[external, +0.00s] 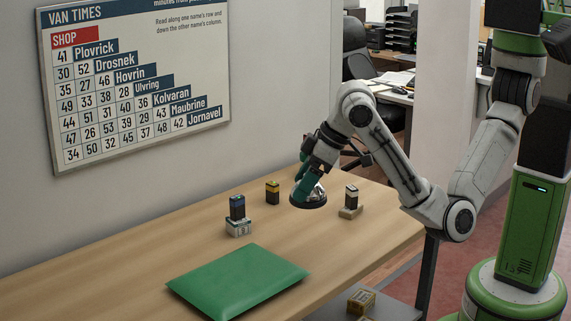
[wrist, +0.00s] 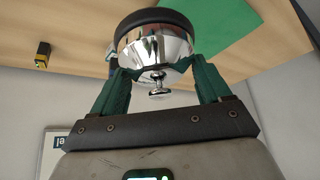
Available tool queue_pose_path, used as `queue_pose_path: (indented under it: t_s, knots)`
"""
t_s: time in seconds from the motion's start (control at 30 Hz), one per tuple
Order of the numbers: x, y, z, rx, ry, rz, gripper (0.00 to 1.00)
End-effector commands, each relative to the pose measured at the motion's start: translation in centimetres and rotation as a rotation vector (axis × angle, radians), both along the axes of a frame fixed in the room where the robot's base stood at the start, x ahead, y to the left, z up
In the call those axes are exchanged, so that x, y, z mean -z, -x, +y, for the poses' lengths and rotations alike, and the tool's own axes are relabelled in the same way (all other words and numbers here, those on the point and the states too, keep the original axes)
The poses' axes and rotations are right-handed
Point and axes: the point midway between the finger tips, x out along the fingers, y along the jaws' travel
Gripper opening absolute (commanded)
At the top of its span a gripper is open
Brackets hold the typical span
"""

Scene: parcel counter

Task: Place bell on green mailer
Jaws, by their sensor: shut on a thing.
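The bell (external: 308,194) is a shiny chrome dome on a dark base. My gripper (external: 310,176) is shut on it, over the back half of the counter. In the wrist view the bell (wrist: 155,48) sits between the two green fingers of my gripper (wrist: 158,82), with its knob toward the palm. I cannot tell whether its base touches the counter. The green mailer (external: 238,281) lies flat near the front of the counter, apart from the bell. Part of it shows in the wrist view (wrist: 222,35).
A dark-blue block on a small box (external: 238,215), a yellow-and-black block (external: 272,192) and a black-and-white block on a tan base (external: 350,202) stand on the wooden counter (external: 150,250). A small box (external: 361,301) lies on a lower shelf. The counter left of the mailer is clear.

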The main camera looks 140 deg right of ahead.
Motion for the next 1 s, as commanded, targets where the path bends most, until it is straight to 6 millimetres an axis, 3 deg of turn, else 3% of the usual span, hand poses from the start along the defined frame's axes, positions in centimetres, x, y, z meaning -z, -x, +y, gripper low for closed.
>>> queue_pose_path:
  t_s: [0.33, 0.5, 0.87, 1.0]
  knots:
    - [3.3, -7.0, -2.5, 0.001, -0.001, 0.003, 0.35]
    - [6.5, -9.3, -3.4, 0.002, -0.001, 0.003, 0.35]
    - [9.5, -11.4, -4.1, 0.002, -0.001, 0.002, 0.35]
    - [11.4, -11.3, -4.1, 0.002, 0.0, 0.003, 0.35]
